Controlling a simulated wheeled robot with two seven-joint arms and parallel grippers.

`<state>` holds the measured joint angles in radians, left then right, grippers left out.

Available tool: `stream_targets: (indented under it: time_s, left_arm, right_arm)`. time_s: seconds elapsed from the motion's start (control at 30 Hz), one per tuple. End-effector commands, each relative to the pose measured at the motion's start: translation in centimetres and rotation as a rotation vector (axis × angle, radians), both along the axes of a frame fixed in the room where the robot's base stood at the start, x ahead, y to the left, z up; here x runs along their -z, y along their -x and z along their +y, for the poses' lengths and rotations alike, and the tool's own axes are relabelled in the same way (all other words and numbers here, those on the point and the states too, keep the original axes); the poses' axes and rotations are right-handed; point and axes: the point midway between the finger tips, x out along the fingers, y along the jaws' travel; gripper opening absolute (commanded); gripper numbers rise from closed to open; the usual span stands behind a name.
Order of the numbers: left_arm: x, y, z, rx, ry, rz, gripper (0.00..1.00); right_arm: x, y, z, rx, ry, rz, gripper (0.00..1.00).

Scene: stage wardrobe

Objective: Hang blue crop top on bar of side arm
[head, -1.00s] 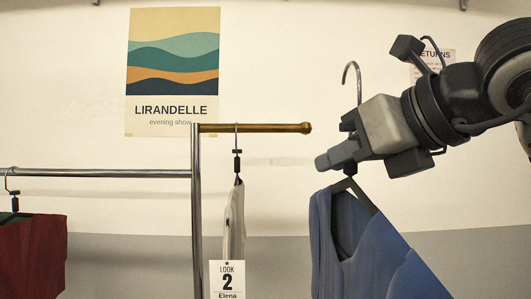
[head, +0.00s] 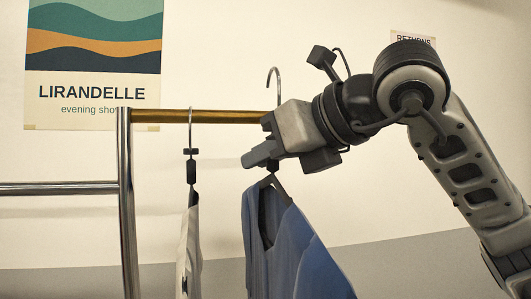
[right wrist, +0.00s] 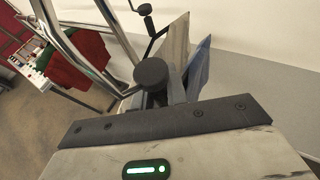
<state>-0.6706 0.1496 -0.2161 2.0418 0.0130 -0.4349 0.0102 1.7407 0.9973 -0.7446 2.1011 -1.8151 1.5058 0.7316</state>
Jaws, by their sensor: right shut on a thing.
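The blue crop top (head: 285,245) hangs from a hanger with a metal hook (head: 272,78) in the head view. My right gripper (head: 263,154) is shut on the hanger's neck, just below the hook. The brass bar of the side arm (head: 228,116) runs from the chrome post to behind my gripper. The curve of the hook shows above the bar's height near its outer end; whether it is over or in front of the bar I cannot tell. A strip of blue cloth (right wrist: 202,62) shows in the right wrist view. My left gripper is not in view.
A pale garment (head: 188,250) hangs from the brass bar, left of the crop top with a narrow gap between. The chrome post (head: 127,200) and rail (head: 60,188) stand at left. A red garment (right wrist: 80,62) shows in the right wrist view.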

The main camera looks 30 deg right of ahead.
Motion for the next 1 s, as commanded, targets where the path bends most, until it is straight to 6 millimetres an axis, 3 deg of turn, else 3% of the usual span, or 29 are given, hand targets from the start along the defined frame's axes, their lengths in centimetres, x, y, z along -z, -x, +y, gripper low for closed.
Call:
stream_targets:
  time_s: [0.6,1.0]
  left_arm:
    - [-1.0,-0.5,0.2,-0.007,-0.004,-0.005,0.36]
    - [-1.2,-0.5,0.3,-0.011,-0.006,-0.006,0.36]
  right_arm:
    - [-0.1,-4.8,-1.3,0.001,-0.002,0.001,0.00]
    - [0.0,-6.2,-1.6,0.000,-0.001,-0.002,0.00]
